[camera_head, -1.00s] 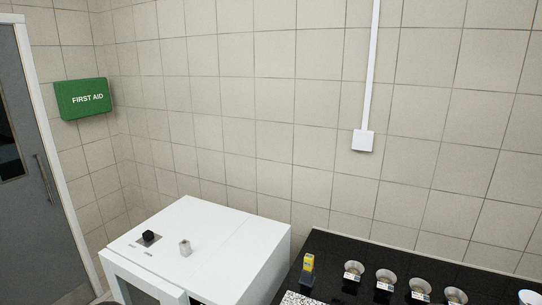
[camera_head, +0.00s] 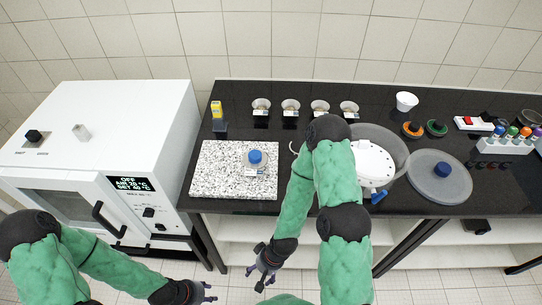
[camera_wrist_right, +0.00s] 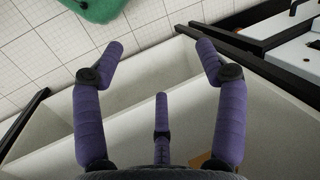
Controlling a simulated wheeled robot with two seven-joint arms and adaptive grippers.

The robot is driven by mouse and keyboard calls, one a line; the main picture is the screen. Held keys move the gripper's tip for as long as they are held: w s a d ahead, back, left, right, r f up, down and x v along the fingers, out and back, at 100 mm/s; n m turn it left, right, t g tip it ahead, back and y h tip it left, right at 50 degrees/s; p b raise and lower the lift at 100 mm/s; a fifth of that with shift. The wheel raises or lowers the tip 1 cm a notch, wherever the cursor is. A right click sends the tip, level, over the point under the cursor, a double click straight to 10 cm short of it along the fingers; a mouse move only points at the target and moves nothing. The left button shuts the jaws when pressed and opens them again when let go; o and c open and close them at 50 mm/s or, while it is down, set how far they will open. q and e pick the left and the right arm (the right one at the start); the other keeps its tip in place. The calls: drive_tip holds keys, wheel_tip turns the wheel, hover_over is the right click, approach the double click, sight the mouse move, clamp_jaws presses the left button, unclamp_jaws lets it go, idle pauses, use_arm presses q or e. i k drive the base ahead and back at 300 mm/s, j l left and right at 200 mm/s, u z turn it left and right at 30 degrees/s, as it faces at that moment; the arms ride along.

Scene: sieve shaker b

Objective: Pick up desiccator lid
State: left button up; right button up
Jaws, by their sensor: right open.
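The desiccator lid (camera_head: 440,180) is a round translucent disc with a blue knob. It lies on the black bench in the head view, right of the open desiccator bowl (camera_head: 398,150), which holds a white perforated plate (camera_head: 372,160). My right gripper (camera_head: 262,273) is in front of the bench, low and left of the lid and well apart from it. The right wrist view shows its purple fingers (camera_wrist_right: 161,60) spread with nothing between them. My left gripper (camera_head: 208,292) is at the bottom left, far from the lid; its finger opening is too small to judge.
A speckled slab (camera_head: 215,170) carries a blue-capped jar (camera_head: 255,162). Several small bowls stand along the back. A white oven (camera_head: 120,120) is at the left. Orange (camera_head: 413,129) and green (camera_head: 437,128) ring-shaped items and a bottle rack (camera_head: 500,146) stand behind the lid. My right arm partly covers the desiccator's left side.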

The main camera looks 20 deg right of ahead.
sight(438, 174)
drive_tip(key=z, duration=2.4)
